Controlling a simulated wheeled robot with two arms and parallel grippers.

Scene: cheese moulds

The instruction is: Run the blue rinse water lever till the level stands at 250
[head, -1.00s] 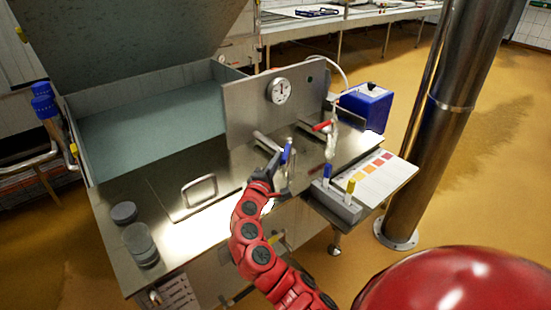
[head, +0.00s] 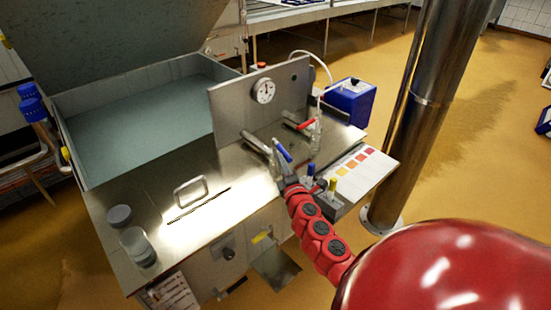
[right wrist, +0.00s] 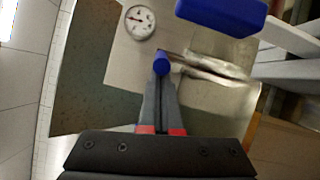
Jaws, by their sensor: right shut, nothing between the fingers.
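The blue lever (head: 283,151) sits on a tap in front of the steel panel, its handle slanting down to the right. My right gripper (head: 288,180) is just below the handle's lower end, shut and empty. In the right wrist view the shut fingertips (right wrist: 161,78) reach up to a round blue end (right wrist: 161,64), probably the lever; I cannot tell whether they touch. A clear vessel under the blue tap is mostly hidden, and no level can be read. My left gripper is out of view.
A red lever (head: 306,125) stands right of the blue one. A dial gauge (head: 263,90) is on the panel. A pen holder (head: 322,203) and a colour chart (head: 365,165) lie close to my right arm.

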